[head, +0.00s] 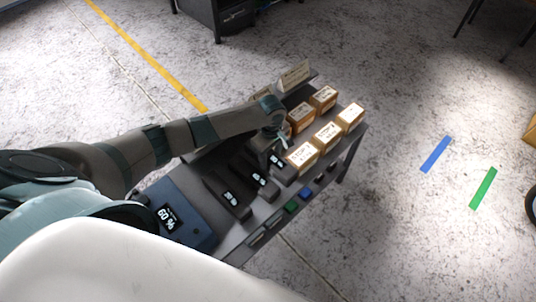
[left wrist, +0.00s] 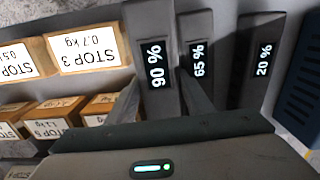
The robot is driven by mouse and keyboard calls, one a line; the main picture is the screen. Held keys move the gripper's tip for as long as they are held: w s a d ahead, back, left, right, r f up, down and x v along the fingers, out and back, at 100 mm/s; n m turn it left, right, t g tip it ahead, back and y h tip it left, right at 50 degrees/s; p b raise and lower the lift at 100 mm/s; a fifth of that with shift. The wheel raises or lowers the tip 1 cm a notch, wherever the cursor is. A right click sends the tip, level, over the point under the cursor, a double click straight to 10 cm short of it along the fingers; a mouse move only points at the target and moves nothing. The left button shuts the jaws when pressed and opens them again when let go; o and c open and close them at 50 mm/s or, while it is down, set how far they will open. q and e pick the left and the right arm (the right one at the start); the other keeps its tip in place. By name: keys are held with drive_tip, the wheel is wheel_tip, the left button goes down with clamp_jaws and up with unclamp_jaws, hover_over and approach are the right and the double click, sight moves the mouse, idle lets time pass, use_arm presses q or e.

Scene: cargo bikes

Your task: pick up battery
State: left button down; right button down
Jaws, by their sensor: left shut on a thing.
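Three dark grey batteries with lit labels lie in a row on the grey table (head: 235,238). The 90 % battery (left wrist: 150,25) is between the two fingers of my left gripper (left wrist: 160,98), which is shut on it. In the head view my left gripper (head: 270,150) reaches down over that battery and partly hides it. The 65 % battery (left wrist: 196,28) is right beside it, close to one finger. The 20 % battery (left wrist: 262,40) lies farther along the row; in the head view it is nearest my body (head: 228,196). My right gripper is not in view.
Several labelled cardboard boxes (head: 302,156) stand just past the batteries. A blue unit reading 60 % (head: 180,212) stands at the table's near end. Small coloured items, one blue (head: 305,193), line the table's right edge. The floor to the right is open.

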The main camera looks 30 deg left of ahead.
use_arm(q)
drive_tip(key=s+d+r, duration=0.3)
drive_tip(key=d, duration=0.1)
drive_tip(key=s+d+r, duration=0.2)
drive_tip(key=shift+s+d+r, duration=0.3)
drive_tip(key=shift+s+d, duration=0.05)
idle(0.5)
drive_tip(key=shift+w+d+r, duration=0.15)
drive_tip(key=shift+w+r, duration=0.05)
drive_tip(key=shift+r, duration=0.3)
wheel_tip(320, 180, up, 8)
drive_tip(key=w+d+m, duration=0.1)
drive_tip(key=w+m, duration=0.1)
drive_tip(key=m, duration=0.2)
wheel_tip(320, 180, up, 12)
drive_tip(key=m, duration=0.6)
hover_over(282, 176)
drive_tip(key=s+d, duration=0.1)
drive_tip(key=s, duration=0.1)
drive_tip(key=s+a+r+m, duration=0.1)
drive_tip(key=s+r+m, duration=0.3)
drive_tip(key=r, duration=0.2)
drive_tip(key=shift+s+a+m, duration=0.3)
drive_tip(key=shift+a, duration=0.1)
